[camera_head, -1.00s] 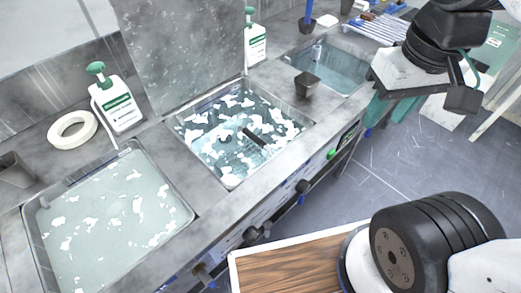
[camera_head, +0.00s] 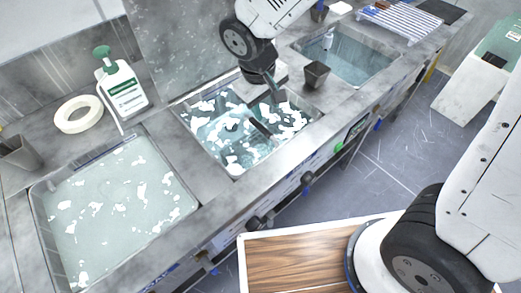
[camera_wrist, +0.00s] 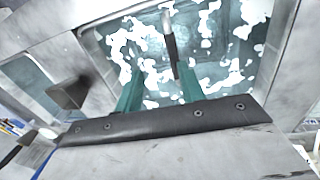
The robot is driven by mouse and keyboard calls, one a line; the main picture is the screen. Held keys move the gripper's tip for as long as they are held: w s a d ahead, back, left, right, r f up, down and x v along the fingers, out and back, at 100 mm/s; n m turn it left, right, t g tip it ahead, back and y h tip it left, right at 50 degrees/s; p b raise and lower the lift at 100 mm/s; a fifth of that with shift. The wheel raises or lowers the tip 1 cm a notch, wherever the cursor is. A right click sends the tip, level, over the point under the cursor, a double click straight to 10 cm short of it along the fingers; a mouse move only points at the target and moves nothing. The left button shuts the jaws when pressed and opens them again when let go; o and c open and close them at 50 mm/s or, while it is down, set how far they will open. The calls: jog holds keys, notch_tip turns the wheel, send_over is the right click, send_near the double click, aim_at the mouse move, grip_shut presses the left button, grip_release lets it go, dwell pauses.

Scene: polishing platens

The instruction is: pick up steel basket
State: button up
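The steel basket is mostly hidden under water and white foam in the middle basin (camera_head: 238,168). A dark bar, which looks like its handle (camera_head: 262,128), sticks up through the foam. In the wrist view the bar (camera_wrist: 168,38) stands just beyond and between my two green fingers. My gripper (camera_wrist: 160,70) is open and empty, its fingers apart above the water. In the head view my gripper (camera_head: 266,96) is over the back right part of the basin, with its fingers hard to make out. I cannot tell whether they touch the bar.
A foamy basin (camera_head: 115,210) lies to the left and a clearer basin (camera_head: 350,58) to the right.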

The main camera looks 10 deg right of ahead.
aim_at(260, 126)
jog(key=f, duration=0.6)
jog(key=w+a+f, duration=0.1)
jog(key=f, duration=0.2)
jog(key=shift+f, duration=0.25)
grip_shut()
dwell(1.1)
